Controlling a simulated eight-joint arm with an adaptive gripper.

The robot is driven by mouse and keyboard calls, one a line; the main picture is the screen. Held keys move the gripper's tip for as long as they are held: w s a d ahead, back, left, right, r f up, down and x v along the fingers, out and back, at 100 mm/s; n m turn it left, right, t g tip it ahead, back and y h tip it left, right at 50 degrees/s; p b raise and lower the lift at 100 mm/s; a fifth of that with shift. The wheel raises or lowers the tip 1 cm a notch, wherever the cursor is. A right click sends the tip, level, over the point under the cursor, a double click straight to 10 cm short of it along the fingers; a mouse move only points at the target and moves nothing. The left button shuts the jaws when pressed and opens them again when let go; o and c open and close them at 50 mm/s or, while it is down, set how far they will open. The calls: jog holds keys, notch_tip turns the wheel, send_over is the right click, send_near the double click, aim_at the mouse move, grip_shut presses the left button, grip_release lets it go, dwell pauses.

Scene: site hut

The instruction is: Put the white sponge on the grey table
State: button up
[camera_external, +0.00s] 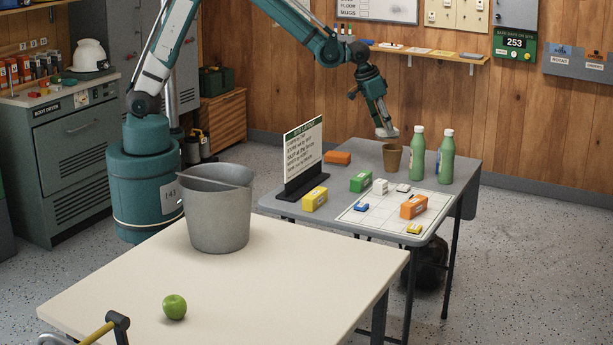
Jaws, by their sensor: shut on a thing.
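My gripper (384,125) hangs at the end of the arm over the far part of the grey table (458,166), pointing down. It is shut on a small pale thing that looks like the white sponge (387,132). The sponge is mostly covered by the fingers, and its outline is hard to make out. It is held just above a brown cup (392,158) on the grey table, apart from the tabletop. I cannot tell whether it touches the cup's rim.
Two green bottles (417,155) (446,158) stand right of the cup. A sign (303,152), an orange block (338,157), a green box (361,181), a yellow box (314,199) and a white gridded sheet (385,220) with small blocks occupy the grey table. A bucket (218,220) stands on the cream table (270,290).

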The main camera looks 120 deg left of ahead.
jog(key=s+a+n+g+y, duration=0.1)
jog(key=s+a+n, duration=0.2)
jog(key=s+a, duration=0.35)
jog(key=s+a+n+g, duration=0.1)
jog(key=s+a+n, duration=0.2)
jog(key=a, duration=0.7)
send_over(381, 156)
jog(key=d, duration=0.1)
notch_tip(381, 156, down, 4)
jog(key=shift+s+d+f, duration=0.15)
jog(key=shift+s+d, duration=0.05)
jog(key=shift+s, duration=0.1)
jog(key=shift+f+b, duration=0.7)
jog(key=shift+f, duration=2.4)
jog(key=shift+f, duration=0.1)
jog(key=shift+f+b, duration=0.4)
jog(key=shift+f, duration=1.4)
jog(key=shift+f, duration=0.1)
